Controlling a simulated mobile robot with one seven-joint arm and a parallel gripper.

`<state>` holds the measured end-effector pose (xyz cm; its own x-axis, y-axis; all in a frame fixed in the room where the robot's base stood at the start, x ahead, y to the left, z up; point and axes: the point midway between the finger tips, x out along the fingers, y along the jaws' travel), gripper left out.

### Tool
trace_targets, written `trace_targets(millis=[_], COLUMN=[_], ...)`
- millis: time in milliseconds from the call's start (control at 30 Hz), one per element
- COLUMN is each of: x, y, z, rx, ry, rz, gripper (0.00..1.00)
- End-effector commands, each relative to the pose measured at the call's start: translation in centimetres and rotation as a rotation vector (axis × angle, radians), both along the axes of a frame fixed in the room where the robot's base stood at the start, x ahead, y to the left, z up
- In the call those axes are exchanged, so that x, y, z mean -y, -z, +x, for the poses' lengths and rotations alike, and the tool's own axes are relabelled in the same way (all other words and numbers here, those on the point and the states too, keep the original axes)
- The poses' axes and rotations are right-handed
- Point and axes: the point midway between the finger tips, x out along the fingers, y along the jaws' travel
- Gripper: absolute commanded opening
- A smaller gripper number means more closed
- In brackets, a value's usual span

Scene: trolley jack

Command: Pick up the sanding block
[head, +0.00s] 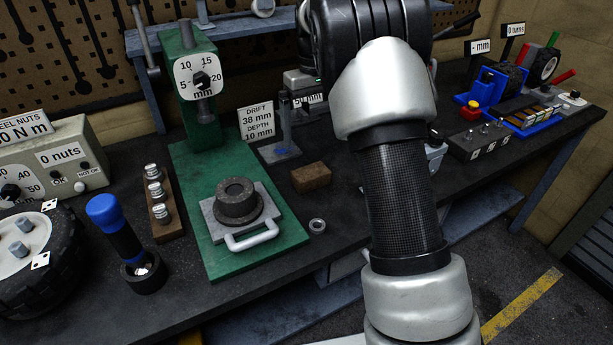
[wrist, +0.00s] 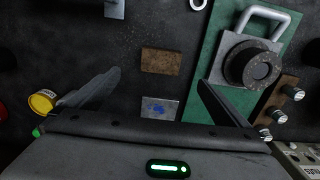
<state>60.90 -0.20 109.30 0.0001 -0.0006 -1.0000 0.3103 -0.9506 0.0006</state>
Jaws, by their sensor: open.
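The sanding block is a small brown, rough-looking block (head: 310,176) lying flat on the dark bench, right of the green press. In the wrist view the brown block (wrist: 162,61) lies just beyond my fingertips, roughly centred between them. My gripper (wrist: 159,77) is open and empty, with one finger on each side of the picture. It is pointed down at the bench, and its height above the block is hard to tell. In the head view my arm hides the gripper.
The green press (head: 205,262) with a metal ring on its plate stands left of the block. A grey stand with a blue-marked base (head: 280,153) is just behind it. A small metal ring (head: 317,226) lies in front. A yellow-capped item (wrist: 42,101) is off left in the wrist view.

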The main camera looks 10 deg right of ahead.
Motion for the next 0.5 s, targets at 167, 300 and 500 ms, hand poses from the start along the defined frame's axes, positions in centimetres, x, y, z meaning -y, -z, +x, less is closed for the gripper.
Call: trace_targets(millis=[167, 300, 500], x=[0.0, -0.1, -0.1], y=[4.3, 7.2, 9.8], z=[-0.1, -0.1, 0.0], rx=[-0.005, -0.004, -0.001], ry=[0.001, 0.0, 0.001], rz=[0.0, 0.0, 0.001], gripper=[1.0, 1.0, 1.0])
